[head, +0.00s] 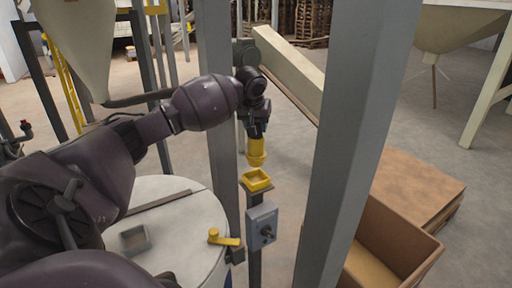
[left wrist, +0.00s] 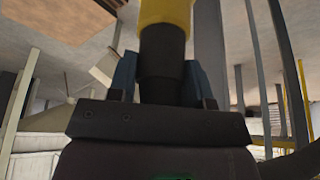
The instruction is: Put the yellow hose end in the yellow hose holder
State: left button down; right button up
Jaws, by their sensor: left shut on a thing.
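My left gripper (head: 257,128) is shut on the yellow hose end (head: 256,152), which hangs below it with its yellow part down. In the left wrist view the hose end (left wrist: 166,12) shows a black neck between the blue fingers of my left gripper (left wrist: 163,75). The yellow hose holder (head: 257,180) is a small square open-topped cup on a thin post. The hose end is directly above the holder in the head view, with a small gap between them. My right gripper is not in view.
A grey box with a knob (head: 262,226) is fixed to the post below the holder. A yellow handle (head: 223,238) is beside it. Thick grey columns (head: 352,140) stand on both sides. A white round drum (head: 165,215) is at left, an open carton (head: 385,245) at right.

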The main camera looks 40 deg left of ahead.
aim_at(256, 147)
pick_arm(q)
jog(key=shift+f+p, duration=0.35)
jog(key=shift+f, duration=3.8)
jog(key=c, duration=0.5)
grip_release()
jog(key=shift+f, duration=0.1)
jog(key=shift+c, duration=0.2)
jog(key=b+v, duration=0.1)
jog(key=v, duration=1.1)
